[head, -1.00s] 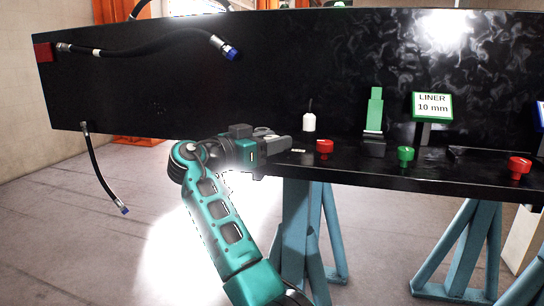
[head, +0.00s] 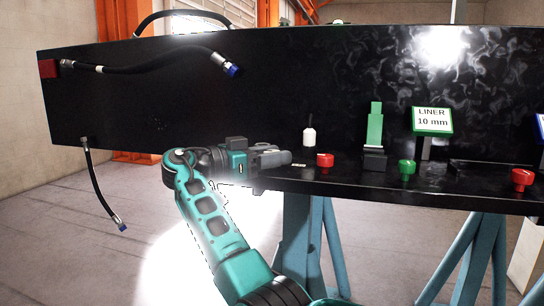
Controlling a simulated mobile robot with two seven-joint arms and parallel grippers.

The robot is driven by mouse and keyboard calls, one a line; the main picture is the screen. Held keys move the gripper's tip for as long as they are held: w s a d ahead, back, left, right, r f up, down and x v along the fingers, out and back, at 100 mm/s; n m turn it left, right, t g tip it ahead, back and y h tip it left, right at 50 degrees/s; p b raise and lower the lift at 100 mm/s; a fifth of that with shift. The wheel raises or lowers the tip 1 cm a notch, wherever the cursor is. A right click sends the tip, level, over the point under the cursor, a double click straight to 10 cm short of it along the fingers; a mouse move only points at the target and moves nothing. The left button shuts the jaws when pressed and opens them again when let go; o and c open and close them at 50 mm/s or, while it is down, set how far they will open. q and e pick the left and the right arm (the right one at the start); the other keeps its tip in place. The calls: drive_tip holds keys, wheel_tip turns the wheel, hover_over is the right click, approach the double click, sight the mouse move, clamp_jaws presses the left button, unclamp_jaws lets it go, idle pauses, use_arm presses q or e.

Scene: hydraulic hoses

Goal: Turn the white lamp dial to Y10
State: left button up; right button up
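A small white object with a thin dark stem (head: 309,137) stands behind, against the black panel. I cannot tell whether it is the lamp dial, and no Y10 mark is readable.
A green knob (head: 407,168) and another red knob (head: 522,179) stand farther right on the ledge. A green-framed sign (head: 432,121) reads LINER 10 mm. A green upright block (head: 374,127) stands left of it. Black hoses (head: 150,58) hang at the left.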

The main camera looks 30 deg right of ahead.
drive_tip(key=o, duration=0.3)
drive_tip(key=shift+o, duration=0.2)
drive_tip(key=w+a, duration=0.1)
drive_tip(key=a, duration=1.1)
drive_tip(key=shift+a+p, duration=0.4)
drive_tip(key=shift+p, duration=0.05)
